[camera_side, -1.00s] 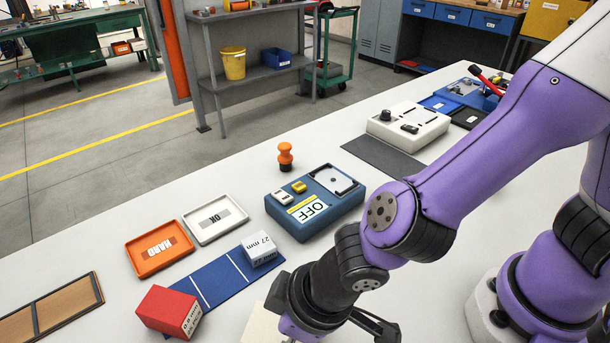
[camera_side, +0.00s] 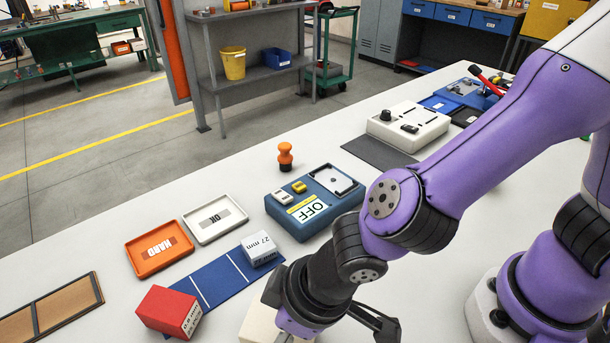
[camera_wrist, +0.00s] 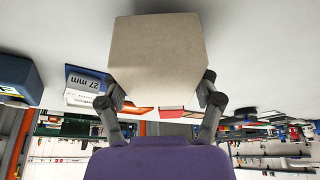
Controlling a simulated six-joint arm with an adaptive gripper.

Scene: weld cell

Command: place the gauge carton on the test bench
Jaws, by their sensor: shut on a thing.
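My gripper (camera_wrist: 160,103) is shut on a plain beige carton, which I take to be the gauge carton (camera_wrist: 158,50); one finger is on each side of it. In the side view the carton (camera_side: 259,324) shows only in part at the bottom edge, beside my wrist. The blue unit (camera_side: 318,226) with an OFF label, two small blocks and a framed square plate stands right of and behind the carton. I cannot tell whether this unit is the test bench.
A red box (camera_side: 168,311) and a white "27 mm" box (camera_side: 259,249) stand on a blue marked mat (camera_side: 213,281), close to the carton. Orange (camera_side: 160,249) and white (camera_side: 214,218) trays lie behind. An orange-topped knob (camera_side: 285,157) stands behind the blue unit. A white device (camera_side: 408,127) is farther back.

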